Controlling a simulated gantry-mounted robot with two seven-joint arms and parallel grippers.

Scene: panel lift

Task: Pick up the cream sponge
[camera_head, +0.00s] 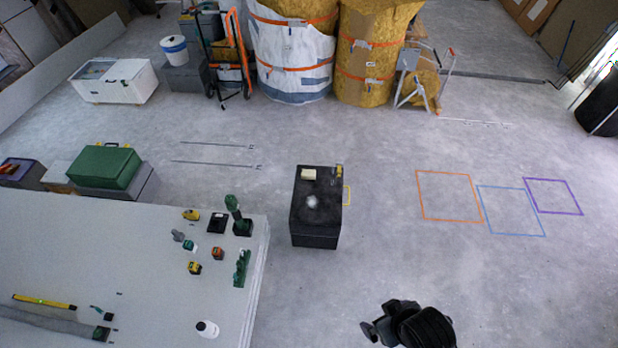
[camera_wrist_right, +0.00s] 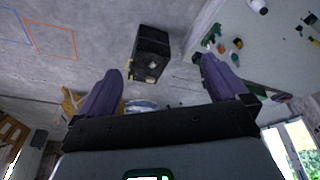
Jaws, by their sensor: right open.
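The cream sponge (camera_head: 309,174) lies on top of a black box (camera_head: 318,228), near its far left corner. My right gripper (camera_head: 386,318) is at the bottom of the head view, nearer than the box and to its right, well apart from the sponge. In the right wrist view the two purple fingers of my right gripper (camera_wrist_right: 160,66) are spread wide with nothing between them. The black box also shows in the right wrist view (camera_wrist_right: 151,45), beyond the fingers; the sponge is too small to make out there. My left gripper is not in view.
A white panel stack (camera_head: 130,250) at left carries several small tools. A yellow item (camera_head: 339,171) stands at the black box's far right edge. Orange, blue and purple outlines (camera_head: 450,196) mark clear floor at right. Large wrapped rolls (camera_head: 295,50) stand at the back.

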